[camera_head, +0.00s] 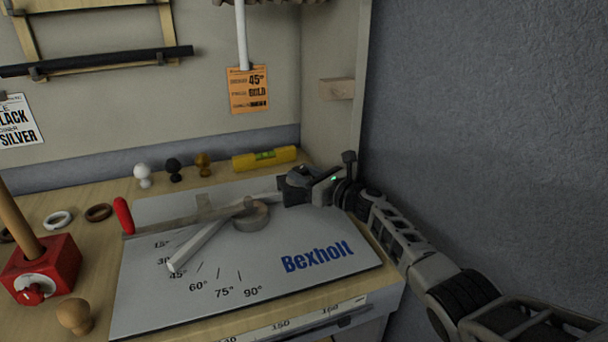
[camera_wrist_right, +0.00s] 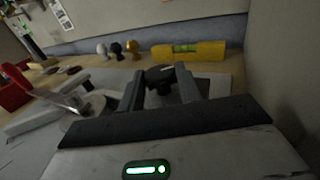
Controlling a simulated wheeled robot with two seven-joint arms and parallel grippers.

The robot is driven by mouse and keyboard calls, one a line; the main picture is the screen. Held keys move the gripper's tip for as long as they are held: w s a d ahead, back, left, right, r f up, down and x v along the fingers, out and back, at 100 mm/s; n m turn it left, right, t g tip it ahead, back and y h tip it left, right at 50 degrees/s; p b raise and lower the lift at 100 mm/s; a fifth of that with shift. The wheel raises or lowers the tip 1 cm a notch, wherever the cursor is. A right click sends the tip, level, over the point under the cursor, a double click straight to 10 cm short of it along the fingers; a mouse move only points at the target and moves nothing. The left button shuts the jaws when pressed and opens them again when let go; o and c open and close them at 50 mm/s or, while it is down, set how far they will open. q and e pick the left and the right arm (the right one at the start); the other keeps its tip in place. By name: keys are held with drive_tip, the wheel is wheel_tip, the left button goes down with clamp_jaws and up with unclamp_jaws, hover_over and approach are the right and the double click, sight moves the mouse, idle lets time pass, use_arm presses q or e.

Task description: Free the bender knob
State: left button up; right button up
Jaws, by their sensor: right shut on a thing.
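The bender is a grey plate marked Bexholt (camera_head: 300,285) with printed angle marks. A round grey former (camera_head: 252,216) stands on it. A lever with a red handle (camera_head: 124,216) points left. A pale bar (camera_head: 198,246) runs from the former towards the 45° mark. My right gripper (camera_head: 299,186) is at the plate's back right. In the right wrist view, its fingers (camera_wrist_right: 160,88) are shut on the dark bender knob (camera_wrist_right: 160,74), one on each side. The knob's lower part is mostly hidden by the gripper. My left gripper is out of view.
White, black and gold knobs (camera_head: 203,164) and a yellow level (camera_head: 264,158) stand behind the plate. A red block (camera_head: 42,268) with a wooden rod, rings (camera_head: 98,212) and a wooden knob (camera_head: 75,315) are at left. A grey wall (camera_head: 490,120) is close on the right.

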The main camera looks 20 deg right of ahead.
drive_tip(key=o, duration=1)
drive_tip(key=shift+p+v, duration=1)
drive_tip(key=shift+v, duration=2.7)
drive_tip(key=shift+r, duration=0.1)
